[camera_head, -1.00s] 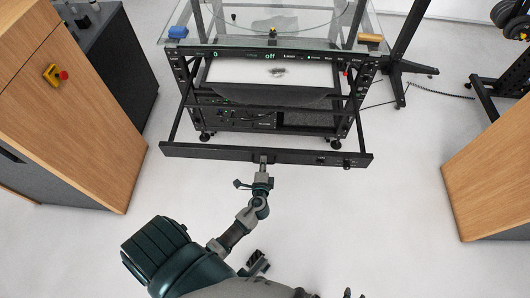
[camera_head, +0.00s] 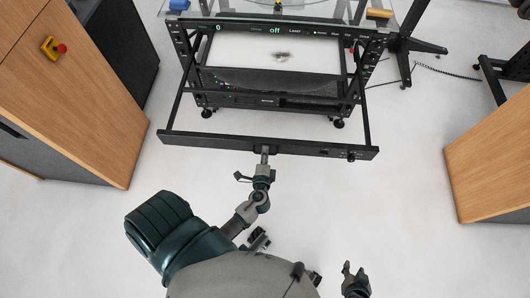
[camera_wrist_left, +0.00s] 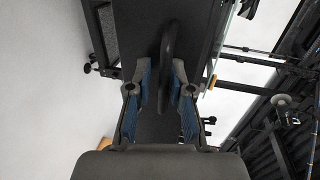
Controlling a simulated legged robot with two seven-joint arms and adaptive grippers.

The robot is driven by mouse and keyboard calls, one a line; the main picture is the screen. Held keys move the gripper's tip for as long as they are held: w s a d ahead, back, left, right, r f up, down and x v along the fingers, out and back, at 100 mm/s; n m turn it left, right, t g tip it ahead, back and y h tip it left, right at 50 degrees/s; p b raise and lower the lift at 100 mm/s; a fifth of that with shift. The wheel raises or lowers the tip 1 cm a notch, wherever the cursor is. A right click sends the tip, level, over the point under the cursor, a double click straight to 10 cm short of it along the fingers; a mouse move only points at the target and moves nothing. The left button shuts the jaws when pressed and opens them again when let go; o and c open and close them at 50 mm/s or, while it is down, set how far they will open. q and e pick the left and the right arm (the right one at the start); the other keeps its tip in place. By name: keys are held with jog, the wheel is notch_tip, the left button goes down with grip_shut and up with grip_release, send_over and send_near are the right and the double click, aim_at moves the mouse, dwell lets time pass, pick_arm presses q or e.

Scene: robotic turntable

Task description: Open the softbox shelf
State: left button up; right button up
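The softbox shelf has a long black front bar (camera_head: 215,143), pulled out toward me on two side rails from the black rack. Its dark handle (camera_wrist_left: 168,35) is a loop that runs between the blue-padded fingers in the left wrist view. My left gripper (camera_head: 264,152) is at the middle of the front bar. Its fingers (camera_wrist_left: 162,80) are close together around the handle, though their contact is partly hidden. My right gripper (camera_head: 355,270) is at the bottom of the head view, away from the shelf, its fingers apart and empty.
The rack has a glass top and a panel (camera_head: 275,30) reading "off". A wooden cabinet (camera_head: 70,95) with a red button stands at left, another wooden block (camera_head: 500,160) at right. A black stand (camera_head: 415,45) is at back right. White floor around me is clear.

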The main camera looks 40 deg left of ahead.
pick_arm(q)
jog(key=shift+r, duration=0.1)
jog(key=shift+s+d, duration=0.1)
jog(key=v, duration=1.1)
jog(key=shift+s+d, duration=0.2)
jog(key=shift+s, duration=0.1)
